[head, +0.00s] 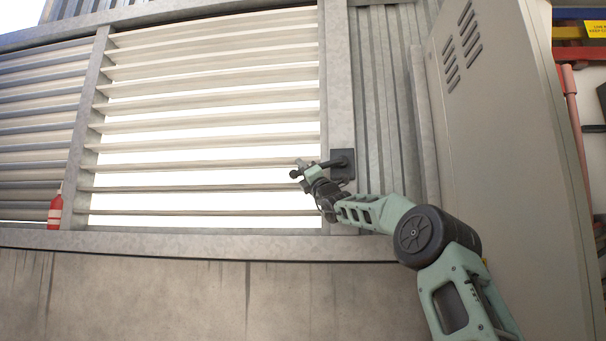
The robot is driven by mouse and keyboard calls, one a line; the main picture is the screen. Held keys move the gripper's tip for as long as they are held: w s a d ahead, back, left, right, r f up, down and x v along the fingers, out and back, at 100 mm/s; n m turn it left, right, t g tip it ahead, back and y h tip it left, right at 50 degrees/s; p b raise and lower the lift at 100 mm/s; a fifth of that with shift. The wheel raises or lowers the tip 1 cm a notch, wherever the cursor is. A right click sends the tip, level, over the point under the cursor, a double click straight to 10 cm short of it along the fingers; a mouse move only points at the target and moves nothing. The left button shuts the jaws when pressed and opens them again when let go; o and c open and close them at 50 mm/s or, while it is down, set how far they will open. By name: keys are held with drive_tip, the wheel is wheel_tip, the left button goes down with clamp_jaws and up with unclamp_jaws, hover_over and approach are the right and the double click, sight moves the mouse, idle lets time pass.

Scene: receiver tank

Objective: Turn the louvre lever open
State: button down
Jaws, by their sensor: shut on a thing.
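The louvre lever (333,163) is a dark bar on a black square plate (343,172) fixed to the grey frame post right of the middle louvre panel. It points left from the plate. My gripper (305,171) reaches it from the lower right and is shut on the lever, though the fingers are small and partly hide the contact. The middle louvre panel (210,126) has pale horizontal slats. Wide bright gaps show between its lower slats, and narrower ones higher up.
A red bottle (55,212) with a pale band stands on the ledge at left. Another louvre panel (38,125) is further left. A grey cabinet (500,150) stands close on the right of my arm. A concrete wall (170,295) runs below the ledge.

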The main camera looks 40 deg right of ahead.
drive_tip(key=shift+s+r, duration=0.1)
drive_tip(key=shift+r, duration=0.1)
drive_tip(key=c, duration=1.3)
unclamp_jaws()
drive_tip(key=shift+f, duration=0.1)
drive_tip(key=shift+f, duration=0.1)
drive_tip(key=shift+s+f+b, duration=0.2)
drive_tip(key=shift+f+b, duration=0.1)
drive_tip(key=shift+b, duration=0.1)
drive_tip(key=b+v, duration=0.9)
drive_tip(key=v, duration=0.7)
drive_tip(key=shift+s+b, duration=0.25)
drive_tip(key=shift+b, duration=0.05)
drive_tip(key=shift+f, duration=0.15)
